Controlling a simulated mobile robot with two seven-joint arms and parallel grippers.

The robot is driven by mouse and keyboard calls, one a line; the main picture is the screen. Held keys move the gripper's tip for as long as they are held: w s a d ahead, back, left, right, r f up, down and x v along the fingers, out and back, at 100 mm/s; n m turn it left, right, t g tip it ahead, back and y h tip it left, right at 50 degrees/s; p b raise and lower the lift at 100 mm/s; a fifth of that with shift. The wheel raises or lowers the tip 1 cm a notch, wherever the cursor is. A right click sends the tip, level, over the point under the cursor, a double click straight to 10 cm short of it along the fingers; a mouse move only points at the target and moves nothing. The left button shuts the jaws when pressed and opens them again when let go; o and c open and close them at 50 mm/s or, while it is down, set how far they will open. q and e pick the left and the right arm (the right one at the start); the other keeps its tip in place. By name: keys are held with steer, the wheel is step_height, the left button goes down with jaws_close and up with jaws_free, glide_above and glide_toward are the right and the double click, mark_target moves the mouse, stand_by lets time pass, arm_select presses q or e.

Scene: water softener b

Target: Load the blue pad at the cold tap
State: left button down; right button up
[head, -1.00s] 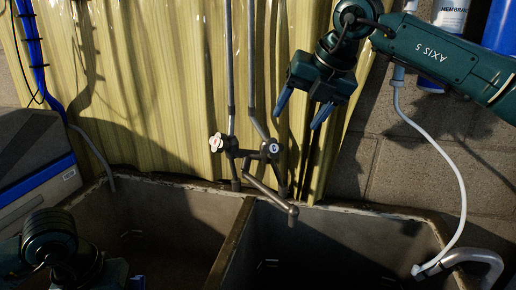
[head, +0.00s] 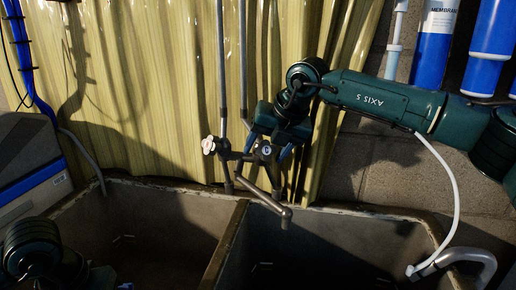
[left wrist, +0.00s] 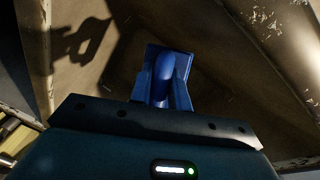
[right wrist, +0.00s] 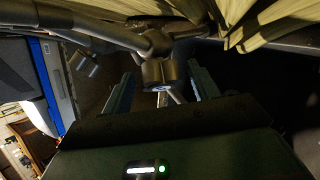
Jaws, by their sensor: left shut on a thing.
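The cold tap (head: 263,150) is the right-hand knob with a round end cap on the grey faucet above the sink divider. My right gripper (head: 266,148) is open, with its fingers on either side of this knob. In the right wrist view the knob (right wrist: 158,74) sits between the two spread fingers, apparently clear of both. My left gripper (left wrist: 165,82) is shut on the blue pad (left wrist: 163,65), which shows between and beyond its blue fingers, over the basin. In the head view only part of my left arm shows at the lower left; its fingers and the pad are hidden.
The other tap has a pale lobed handle (head: 209,146). The spout (head: 284,213) hangs over the double concrete sink (head: 236,232). Vertical pipes (head: 222,70) rise behind the taps, before yellow corrugated sheeting (head: 140,80). A white hose (head: 455,200) and a grey-blue box (head: 30,175) flank the sink.

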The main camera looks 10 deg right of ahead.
steer(key=c, duration=0.9)
steer(key=shift+n+h, duration=1.1)
steer(key=o, duration=1)
steer(key=v, duration=1.2)
steer(key=shift+r, duration=0.1)
steer(key=shift+a, duration=0.1)
